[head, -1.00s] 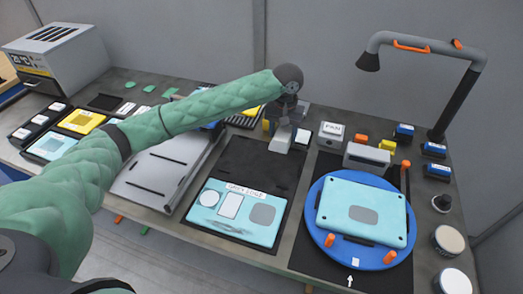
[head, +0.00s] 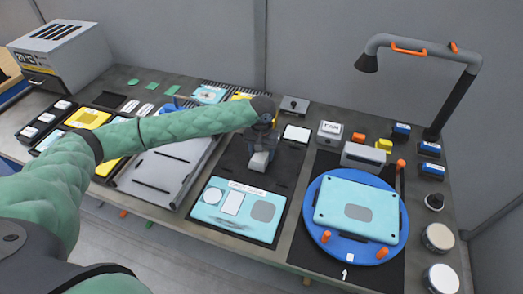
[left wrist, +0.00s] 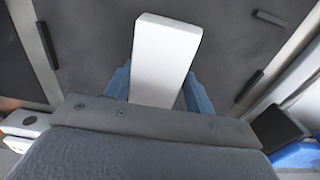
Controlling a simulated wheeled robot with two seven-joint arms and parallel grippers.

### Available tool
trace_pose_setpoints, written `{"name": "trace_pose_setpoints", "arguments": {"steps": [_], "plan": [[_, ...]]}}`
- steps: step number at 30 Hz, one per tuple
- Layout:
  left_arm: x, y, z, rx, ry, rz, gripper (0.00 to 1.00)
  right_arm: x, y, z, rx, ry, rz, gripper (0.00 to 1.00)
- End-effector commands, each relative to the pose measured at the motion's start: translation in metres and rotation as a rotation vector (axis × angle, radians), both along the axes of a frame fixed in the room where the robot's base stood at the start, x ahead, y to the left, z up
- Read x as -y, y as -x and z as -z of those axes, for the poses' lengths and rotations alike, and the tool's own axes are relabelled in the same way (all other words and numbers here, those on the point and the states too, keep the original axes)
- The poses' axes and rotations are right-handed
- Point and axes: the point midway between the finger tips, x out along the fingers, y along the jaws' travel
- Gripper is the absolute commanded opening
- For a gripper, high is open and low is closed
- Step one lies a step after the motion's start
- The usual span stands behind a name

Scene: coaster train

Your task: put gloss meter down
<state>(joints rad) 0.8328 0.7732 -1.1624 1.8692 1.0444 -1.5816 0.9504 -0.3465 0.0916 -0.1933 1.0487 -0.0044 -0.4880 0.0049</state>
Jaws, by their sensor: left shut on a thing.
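My left gripper (head: 262,146) is shut on the gloss meter, a pale grey-white block (head: 259,161), at the upper part of a dark panel (head: 232,158). In the left wrist view the meter (left wrist: 165,60) sits between the two blue fingers (left wrist: 160,88), with the dark surface behind it. I cannot tell whether the meter touches the panel. The arm hides part of the table behind it. My right gripper is not in view.
A light-blue plate (head: 238,212) lies just in front of the panel. A blue turntable (head: 395,247) with a light-blue case (head: 358,190) is to the right. A grey tray (head: 165,175) is to the left. A white pad (head: 297,133) and small boxes stand behind.

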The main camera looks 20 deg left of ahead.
Motion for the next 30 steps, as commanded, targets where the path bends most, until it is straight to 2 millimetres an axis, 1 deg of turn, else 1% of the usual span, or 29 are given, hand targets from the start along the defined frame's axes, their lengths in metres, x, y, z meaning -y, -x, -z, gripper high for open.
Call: {"name": "trace_pose_setpoints", "arguments": {"steps": [12,13,15,16,26,29,30], "plan": [[0.000,0.000,0.003,0.000,0.000,0.000,0.16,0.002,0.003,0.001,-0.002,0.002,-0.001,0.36],[0.000,0.000,0.004,0.000,0.000,0.000,0.60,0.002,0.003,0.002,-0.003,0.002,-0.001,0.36],[0.000,0.000,0.004,0.000,0.000,0.000,0.74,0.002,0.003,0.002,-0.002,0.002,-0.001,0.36],[0.000,0.000,0.004,0.000,0.000,0.000,0.76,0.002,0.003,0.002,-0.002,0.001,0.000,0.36],[0.000,0.000,0.002,0.000,0.000,0.001,0.76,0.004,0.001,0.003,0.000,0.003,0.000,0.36],[0.001,0.000,-0.003,0.001,0.001,0.001,0.76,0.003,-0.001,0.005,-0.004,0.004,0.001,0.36],[0.001,0.000,-0.007,0.000,0.001,0.001,0.76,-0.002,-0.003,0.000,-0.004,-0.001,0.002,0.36]]}}
